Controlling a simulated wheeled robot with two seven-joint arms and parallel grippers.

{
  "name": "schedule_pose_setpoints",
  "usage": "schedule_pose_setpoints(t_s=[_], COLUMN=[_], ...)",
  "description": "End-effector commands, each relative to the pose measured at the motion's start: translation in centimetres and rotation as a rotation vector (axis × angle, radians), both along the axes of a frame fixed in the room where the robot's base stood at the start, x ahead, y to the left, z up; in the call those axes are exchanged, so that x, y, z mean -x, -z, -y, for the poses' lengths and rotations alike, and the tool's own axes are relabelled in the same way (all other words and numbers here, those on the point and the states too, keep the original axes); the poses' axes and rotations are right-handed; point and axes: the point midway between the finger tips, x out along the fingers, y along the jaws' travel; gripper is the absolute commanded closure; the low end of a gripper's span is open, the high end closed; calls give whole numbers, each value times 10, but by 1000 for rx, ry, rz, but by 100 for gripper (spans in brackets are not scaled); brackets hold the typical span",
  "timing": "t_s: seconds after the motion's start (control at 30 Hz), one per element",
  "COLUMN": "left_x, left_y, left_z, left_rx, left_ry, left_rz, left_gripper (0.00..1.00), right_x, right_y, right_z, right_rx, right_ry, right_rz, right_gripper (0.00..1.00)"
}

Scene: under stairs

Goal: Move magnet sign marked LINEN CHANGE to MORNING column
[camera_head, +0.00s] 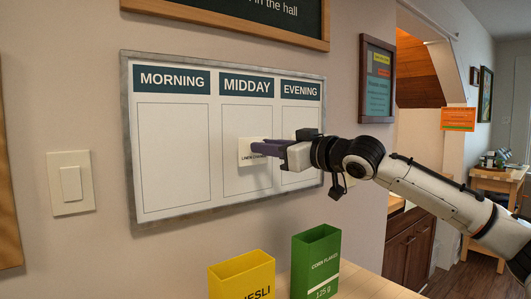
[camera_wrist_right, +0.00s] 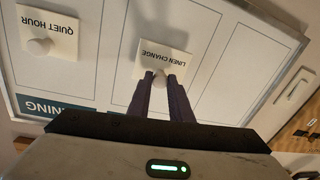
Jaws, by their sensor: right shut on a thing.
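The white board (camera_head: 162,215) hangs on the wall with MORNING, MIDDAY and EVENING columns. The LINEN CHANGE sign (camera_head: 247,161) is a small white square in the MIDDAY column, partly covered by my fingers. My right gripper (camera_head: 260,147) is shut on its round knob, as the right wrist view shows (camera_wrist_right: 160,79), with the sign (camera_wrist_right: 164,58) flat at the board or very close. The MORNING column (camera_head: 174,150) is empty. A QUIET HOUR sign (camera_wrist_right: 48,25) with a knob is in the EVENING column, mostly hidden in the head view. My left gripper is not in view.
A yellow MUESLI box (camera_head: 241,277) and a green CORN FLAKES box (camera_head: 315,262) stand on a wooden surface below the board. A light switch (camera_head: 71,184) is left of the board. A framed dark sign (camera_head: 262,18) hangs above.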

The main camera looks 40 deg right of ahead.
Motion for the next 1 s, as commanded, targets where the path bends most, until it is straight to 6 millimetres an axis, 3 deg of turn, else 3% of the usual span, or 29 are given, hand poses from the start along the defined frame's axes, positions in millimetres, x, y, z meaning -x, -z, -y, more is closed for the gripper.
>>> schedule_pose_setpoints(t_s=[0.37, 1.0], left_x=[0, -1], left_y=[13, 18], left_z=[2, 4], left_rx=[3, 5], left_ry=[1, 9], left_rz=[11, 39], left_gripper=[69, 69], right_x=[10, 33], right_y=[3, 2], right_z=[-2, -4], right_rx=[2, 2], right_ry=[0, 1], right_rz=[1, 1], right_gripper=[100, 100])
